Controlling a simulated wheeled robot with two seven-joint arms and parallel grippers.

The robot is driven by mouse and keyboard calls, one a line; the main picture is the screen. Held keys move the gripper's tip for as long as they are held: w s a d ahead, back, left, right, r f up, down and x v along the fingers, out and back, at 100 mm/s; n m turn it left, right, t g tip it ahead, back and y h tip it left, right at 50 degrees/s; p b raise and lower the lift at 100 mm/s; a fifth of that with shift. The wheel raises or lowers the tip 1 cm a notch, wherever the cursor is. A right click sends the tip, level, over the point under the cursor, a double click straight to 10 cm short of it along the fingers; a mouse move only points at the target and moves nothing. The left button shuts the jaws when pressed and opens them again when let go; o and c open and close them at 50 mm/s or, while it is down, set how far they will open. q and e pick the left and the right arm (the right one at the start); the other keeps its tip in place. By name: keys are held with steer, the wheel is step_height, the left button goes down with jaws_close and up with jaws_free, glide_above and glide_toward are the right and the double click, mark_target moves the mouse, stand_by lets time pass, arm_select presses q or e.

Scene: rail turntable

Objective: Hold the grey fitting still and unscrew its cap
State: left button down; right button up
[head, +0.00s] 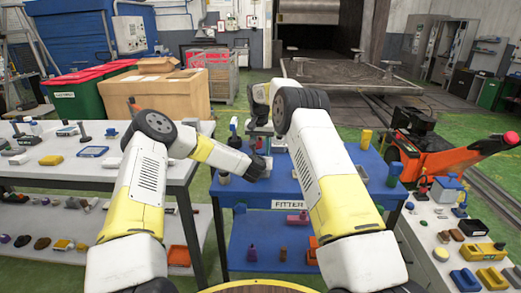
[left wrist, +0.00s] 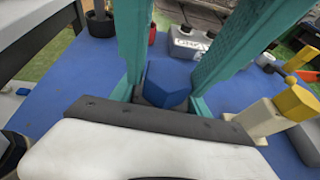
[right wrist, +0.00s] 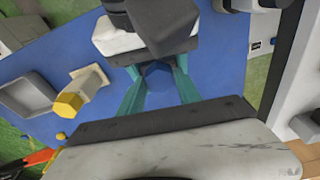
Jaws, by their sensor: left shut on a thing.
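A blue hexagonal cap (left wrist: 166,84) shows just past my left palm; in the right wrist view the blue cap (right wrist: 158,75) sits between the teal fingers. My right gripper (right wrist: 158,84) points down over it, open, with one finger on each side and narrow gaps. My left gripper (head: 258,164) reaches in from the side, low over the blue table, shut on the fitting under the cap. The grey body of that fitting and the left fingertips are mostly hidden. The cap appears seated on top.
The blue table (head: 345,187) also holds a beige fitting with a yellow cap (right wrist: 70,103), beside my grippers. A grey tray (right wrist: 28,95) lies beyond it. A white table (head: 60,168) with small items stands at left, and an orange pallet jack (head: 430,155) at right.

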jaws_close()
steer(key=n, duration=0.4)
steer(key=shift+n+y, duration=0.4)
steer(key=shift+n, duration=0.6)
steer(key=n, duration=0.3)
steer(key=shift+d+y, duration=0.1)
steer(key=shift+y, duration=0.3)
steer(key=shift+n+g, duration=0.3)
steer(key=shift+n, duration=1.2)
steer(key=shift+n, duration=0.5)
steer(key=n+g, duration=0.1)
steer(key=n, duration=0.4)
steer(key=shift+w+y, duration=0.1)
steer(key=shift+y, duration=0.2)
